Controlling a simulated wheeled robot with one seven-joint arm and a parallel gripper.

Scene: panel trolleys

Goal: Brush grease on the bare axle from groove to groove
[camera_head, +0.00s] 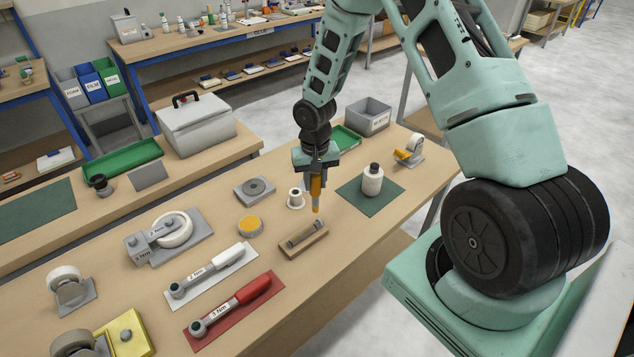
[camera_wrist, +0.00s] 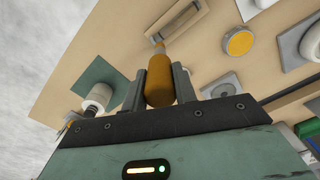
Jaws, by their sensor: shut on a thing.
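My gripper (camera_head: 316,174) is shut on the orange handle of a brush (camera_head: 316,187), which points down. In the wrist view the handle (camera_wrist: 159,88) sits between the two jaws (camera_wrist: 159,75). The brush's pale tip is just above and behind the right end of the bare axle (camera_head: 304,234); the tip looks apart from it, though the gap is hard to judge. The axle is a grey rod lying in a wooden cradle (camera_head: 304,247), also visible at the top of the wrist view (camera_wrist: 178,20). Its grooves are too small to tell. A round tin with a yellow-orange top (camera_head: 250,225), perhaps grease, stands left of the cradle.
A white bottle (camera_head: 372,182) stands on a green mat (camera_head: 359,200) to the right. A white spool (camera_head: 296,198) stands close behind the cradle. A grey plate with a disc (camera_head: 255,190) and torque wrenches on white and red mats (camera_head: 232,313) lie left. Bench is clear in front of the cradle.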

